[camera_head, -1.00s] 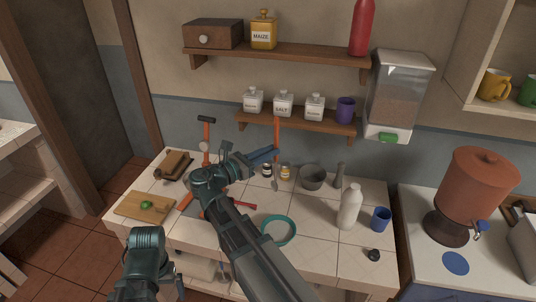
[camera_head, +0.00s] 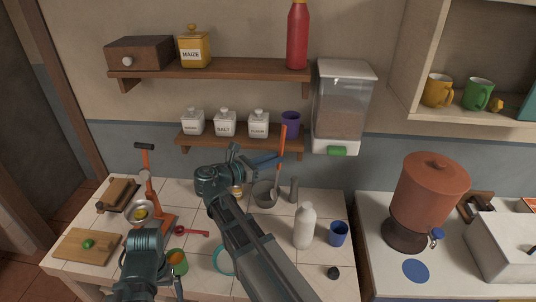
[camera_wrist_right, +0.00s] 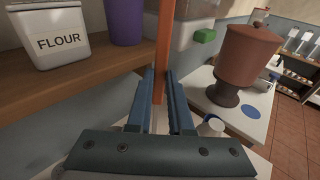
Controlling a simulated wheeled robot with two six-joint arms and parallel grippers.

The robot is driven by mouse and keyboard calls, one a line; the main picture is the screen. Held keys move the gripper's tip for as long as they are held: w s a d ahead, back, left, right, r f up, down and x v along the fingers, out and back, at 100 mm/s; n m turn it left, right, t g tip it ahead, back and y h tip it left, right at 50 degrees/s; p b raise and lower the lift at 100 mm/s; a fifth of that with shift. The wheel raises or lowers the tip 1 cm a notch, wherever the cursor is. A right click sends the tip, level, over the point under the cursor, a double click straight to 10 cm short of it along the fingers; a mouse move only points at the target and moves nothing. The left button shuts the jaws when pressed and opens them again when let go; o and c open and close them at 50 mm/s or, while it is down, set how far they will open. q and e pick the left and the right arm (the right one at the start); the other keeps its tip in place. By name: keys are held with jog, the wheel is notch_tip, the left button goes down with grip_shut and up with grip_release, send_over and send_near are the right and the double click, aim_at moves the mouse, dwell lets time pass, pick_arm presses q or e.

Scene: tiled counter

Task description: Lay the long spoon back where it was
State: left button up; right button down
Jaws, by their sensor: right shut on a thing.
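The long spoon has an orange handle (camera_head: 283,142) and hangs upright in my right gripper (camera_head: 279,158). My right gripper is shut on the handle, in front of the lower wall shelf near the purple cup (camera_head: 291,123). The spoon's lower end is by the grey bowl (camera_head: 264,196); I cannot tell whether it is in or behind it. In the right wrist view the handle (camera_wrist_right: 164,45) stands between the two blue fingers. My left arm is at the lower left; its fingers do not show clearly.
White jars stand on the lower shelf (camera_head: 240,138). A grain dispenser (camera_head: 342,105) hangs to the right. On the counter are a white bottle (camera_head: 304,227), a blue cup (camera_head: 338,234), a teal ring (camera_head: 222,260) and an orange-handled press (camera_head: 150,190).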

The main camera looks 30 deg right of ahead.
notch_tip(320, 180, down, 16)
jog(key=s+a+m+g+y+p, duration=0.1)
jog(key=m+y, duration=0.7)
jog(key=y, duration=0.8)
jog(key=shift+s+a+f+g+p, duration=0.15)
jog(key=shift+s+a+g+p, duration=0.1)
jog(key=shift+g+p, duration=0.45)
jog(key=shift+f, duration=0.2)
notch_tip(320, 180, down, 10)
jog(key=b, duration=1)
